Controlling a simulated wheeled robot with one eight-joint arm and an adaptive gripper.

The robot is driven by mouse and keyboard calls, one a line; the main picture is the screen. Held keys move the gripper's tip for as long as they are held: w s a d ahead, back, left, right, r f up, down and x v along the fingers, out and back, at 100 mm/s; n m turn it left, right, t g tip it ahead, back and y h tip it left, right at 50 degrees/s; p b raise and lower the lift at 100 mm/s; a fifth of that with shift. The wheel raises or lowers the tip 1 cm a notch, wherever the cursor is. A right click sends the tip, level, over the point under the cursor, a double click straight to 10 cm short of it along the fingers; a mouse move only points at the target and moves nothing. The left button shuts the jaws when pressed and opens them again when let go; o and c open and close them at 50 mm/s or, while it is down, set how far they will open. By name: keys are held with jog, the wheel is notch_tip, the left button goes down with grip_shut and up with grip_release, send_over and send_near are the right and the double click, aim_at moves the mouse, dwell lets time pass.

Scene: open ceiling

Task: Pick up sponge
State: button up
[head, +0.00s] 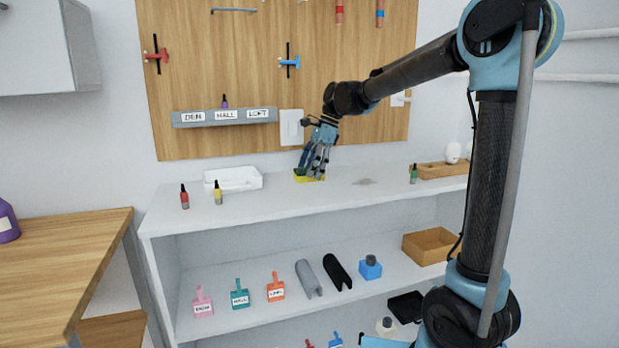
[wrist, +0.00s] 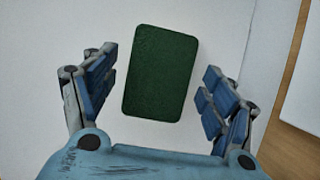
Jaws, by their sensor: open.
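The sponge (head: 310,178) lies on the white top of the shelf unit, below the wall board, with its yellow side edge showing in the head view. In the wrist view its dark green top (wrist: 160,72) is fully visible, tilted slightly, between the two fingers. My gripper (head: 315,163) points down over the sponge. In the wrist view my gripper (wrist: 158,92) is open, with a gap on each side between blue finger pads and sponge. The head view hides part of the sponge behind the fingers.
A white tray (head: 234,178), a red bottle (head: 185,199) and a yellow bottle (head: 218,196) stand left on the shelf top. A green bottle (head: 414,175) and a wooden tray (head: 440,170) are right. A label rail (head: 224,117) and white switch plate (head: 291,127) are behind.

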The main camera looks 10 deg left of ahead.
jog(key=shift+c, duration=0.6)
jog(key=c, duration=0.7)
jog(key=shift+s+d+r, duration=0.1)
jog(key=shift+r, duration=0.4)
jog(key=r, duration=0.6)
jog(key=shift+s+d+r, duration=0.25)
jog(key=shift+s+r, duration=0.05)
jog(key=shift+s, duration=0.05)
jog(key=s+d, duration=0.3)
jog(key=s, duration=0.2)
jog(key=s+d, duration=0.3)
jog(key=s, duration=0.2)
jog(key=s+d, duration=0.3)
jog(key=s, duration=0.3)
jog(key=shift+d, duration=0.4)
